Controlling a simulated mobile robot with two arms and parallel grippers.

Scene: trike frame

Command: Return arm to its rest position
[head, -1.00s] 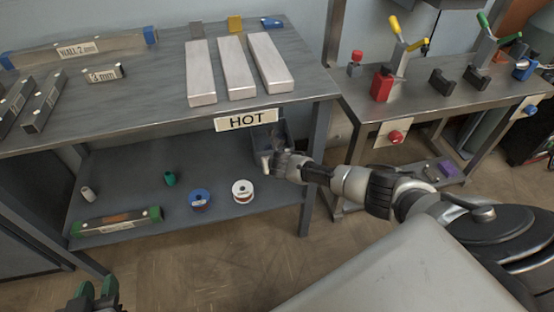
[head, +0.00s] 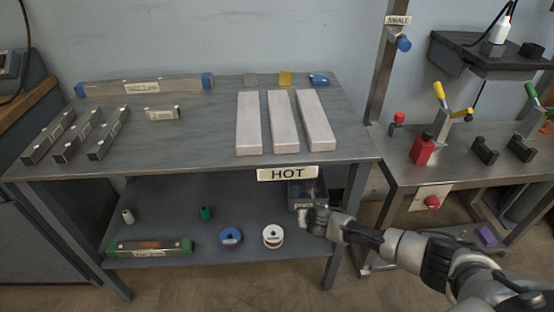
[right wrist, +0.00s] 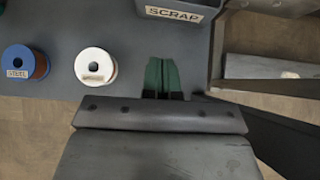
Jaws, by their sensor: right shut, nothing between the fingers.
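My right arm reaches in from the lower right in the head view. Its gripper (head: 306,218) is at the right end of the lower shelf (head: 215,252), just in front of the dark scrap bin (head: 322,190). In the right wrist view the green fingers of the gripper (right wrist: 162,78) are together with nothing between them. The SCRAP label of the bin (right wrist: 174,14) is just ahead of them. A white spool (right wrist: 95,66) lies to their left, apart from them. My left gripper is out of view.
The table (head: 200,140) above the shelf holds three pale bars and several grey bars. A second bench (head: 400,178) with clamps is at the right.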

